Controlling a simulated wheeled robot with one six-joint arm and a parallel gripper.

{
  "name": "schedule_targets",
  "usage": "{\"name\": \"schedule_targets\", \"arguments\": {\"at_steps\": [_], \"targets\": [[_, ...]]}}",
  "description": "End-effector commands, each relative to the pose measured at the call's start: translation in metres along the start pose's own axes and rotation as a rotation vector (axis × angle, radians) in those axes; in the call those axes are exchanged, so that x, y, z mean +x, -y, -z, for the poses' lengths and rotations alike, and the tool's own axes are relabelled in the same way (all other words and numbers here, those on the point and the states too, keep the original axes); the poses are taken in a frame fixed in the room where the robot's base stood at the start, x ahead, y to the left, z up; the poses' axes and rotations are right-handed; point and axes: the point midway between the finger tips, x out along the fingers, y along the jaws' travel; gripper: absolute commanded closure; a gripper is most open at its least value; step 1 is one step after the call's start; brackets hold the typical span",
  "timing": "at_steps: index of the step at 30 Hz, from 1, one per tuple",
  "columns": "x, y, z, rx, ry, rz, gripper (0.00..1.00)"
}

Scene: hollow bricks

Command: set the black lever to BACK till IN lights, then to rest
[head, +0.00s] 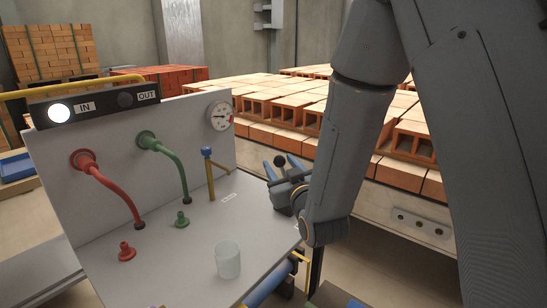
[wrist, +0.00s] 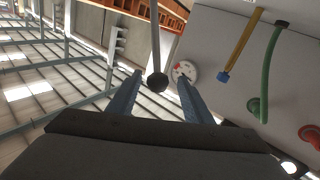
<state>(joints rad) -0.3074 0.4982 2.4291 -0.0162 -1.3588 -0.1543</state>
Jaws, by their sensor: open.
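The IN lamp (head: 59,112) glows white on the black sign box at the top left of the panel. The OUT lamp (head: 125,99) is dark. The black lever shows its round knob (head: 279,161) at the panel's right side; in the wrist view the knob (wrist: 157,83) and its grey rod stand between my fingers. My gripper (head: 283,171) is open around the lever, with a finger on each side and visible gaps to the knob. The lever's base is hidden in the head view, and I cannot read its position on any scale.
The grey panel carries a red hose (head: 108,190), a green hose (head: 172,165), a yellow lever with a blue top (head: 209,170) and a gauge (head: 220,116). Rows of hollow bricks (head: 257,107) lie behind.

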Motion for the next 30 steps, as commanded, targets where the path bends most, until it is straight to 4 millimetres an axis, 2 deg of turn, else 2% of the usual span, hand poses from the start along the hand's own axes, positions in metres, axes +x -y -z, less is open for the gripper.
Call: {"name": "schedule_targets", "arguments": {"at_steps": [3, 10, 15, 22, 23, 30], "targets": [[0.020, -0.003, 0.000, 0.000, 0.001, -0.004, 0.54], [0.049, -0.002, 0.000, 0.000, 0.002, -0.003, 0.54], [0.058, -0.001, 0.000, 0.000, 0.002, -0.001, 0.54], [0.058, 0.000, 0.000, 0.000, 0.002, 0.001, 0.54], [0.058, 0.000, 0.000, 0.000, 0.002, 0.001, 0.57], [0.058, 0.001, 0.000, 0.000, 0.002, 0.001, 0.98]]}}
